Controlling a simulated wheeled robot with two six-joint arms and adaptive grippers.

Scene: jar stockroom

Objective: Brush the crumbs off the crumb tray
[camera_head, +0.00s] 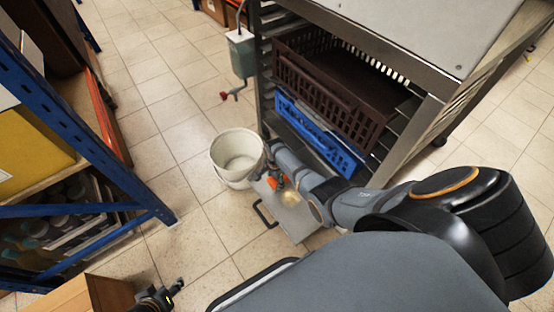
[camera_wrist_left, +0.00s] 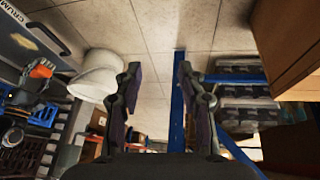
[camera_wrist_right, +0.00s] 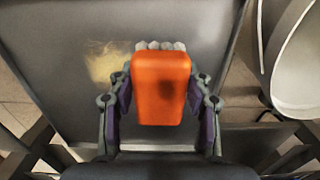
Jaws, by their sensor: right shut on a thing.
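The grey crumb tray (camera_head: 300,224) juts out low from the rack, with a black handle at its front edge. A tan patch of crumbs (camera_wrist_right: 108,62) lies on it, left of the brush in the right wrist view; it also shows in the head view (camera_head: 289,200). My right gripper (camera_wrist_right: 160,92) is shut on an orange brush (camera_wrist_right: 160,70) with pale bristles, over the tray. I cannot tell whether the bristles touch it. My left gripper (camera_wrist_left: 157,75) is open and empty, low at the left near a cardboard box, away from the tray.
A white bucket (camera_head: 232,178) stands on the floor beside the tray's handle end. The metal rack (camera_head: 432,120) holds a brown crate (camera_head: 300,78) and a blue crate (camera_head: 345,160). A blue shelf (camera_head: 100,150) stands at the left. Tiled floor between is clear.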

